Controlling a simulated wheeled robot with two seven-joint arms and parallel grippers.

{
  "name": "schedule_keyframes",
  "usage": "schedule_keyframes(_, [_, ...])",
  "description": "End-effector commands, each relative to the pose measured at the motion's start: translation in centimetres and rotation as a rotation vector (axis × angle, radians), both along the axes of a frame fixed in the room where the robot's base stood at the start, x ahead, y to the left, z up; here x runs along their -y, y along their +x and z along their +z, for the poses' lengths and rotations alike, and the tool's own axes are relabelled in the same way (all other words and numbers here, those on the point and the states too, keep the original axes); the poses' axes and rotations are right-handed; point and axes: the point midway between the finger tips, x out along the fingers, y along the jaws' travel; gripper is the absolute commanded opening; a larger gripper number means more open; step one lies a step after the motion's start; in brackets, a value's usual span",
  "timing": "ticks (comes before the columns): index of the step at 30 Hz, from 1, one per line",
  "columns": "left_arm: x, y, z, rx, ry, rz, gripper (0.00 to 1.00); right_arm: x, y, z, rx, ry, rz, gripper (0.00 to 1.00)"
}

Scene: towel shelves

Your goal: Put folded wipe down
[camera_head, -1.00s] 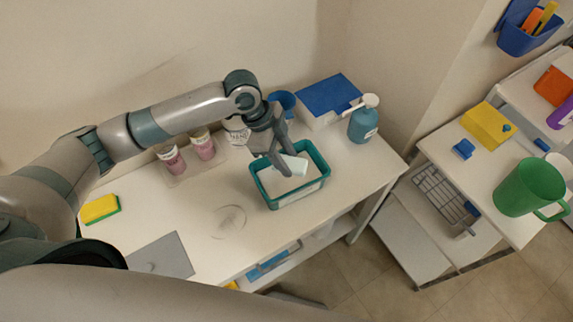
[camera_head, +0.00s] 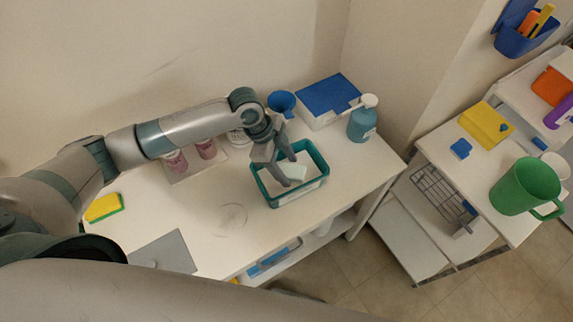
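A white folded wipe (camera_head: 298,172) is in the teal bin (camera_head: 316,188) on the white table. It lies partly hidden behind the fingers of my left gripper (camera_head: 289,172). The gripper reaches down into the bin, its two fingers spread apart, with the wipe right at the tips. Whether a finger still touches the wipe is hard to tell. My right gripper is out of view.
Behind the bin stand a blue-topped box (camera_head: 328,95), a blue pump bottle (camera_head: 362,122) and a blue funnel-like cup (camera_head: 282,101). Pink-filled jars (camera_head: 176,162) and a yellow sponge (camera_head: 103,207) are left. The table's front middle is mostly clear.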

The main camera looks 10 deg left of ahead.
Motion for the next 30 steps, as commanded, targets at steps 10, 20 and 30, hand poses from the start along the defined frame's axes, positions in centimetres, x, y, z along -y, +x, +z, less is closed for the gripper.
schedule_keyframes(10, [0.0,0.0,0.1,0.0,0.0,0.0,0.57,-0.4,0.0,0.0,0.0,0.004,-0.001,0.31])
schedule_keyframes(20, [-1.1,0.1,2.4,0.003,0.001,-0.001,0.57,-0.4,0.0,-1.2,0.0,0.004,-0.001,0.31])
schedule_keyframes(30, [-3.3,0.1,8.0,0.004,0.0,0.001,0.57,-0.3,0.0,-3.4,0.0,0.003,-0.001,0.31])
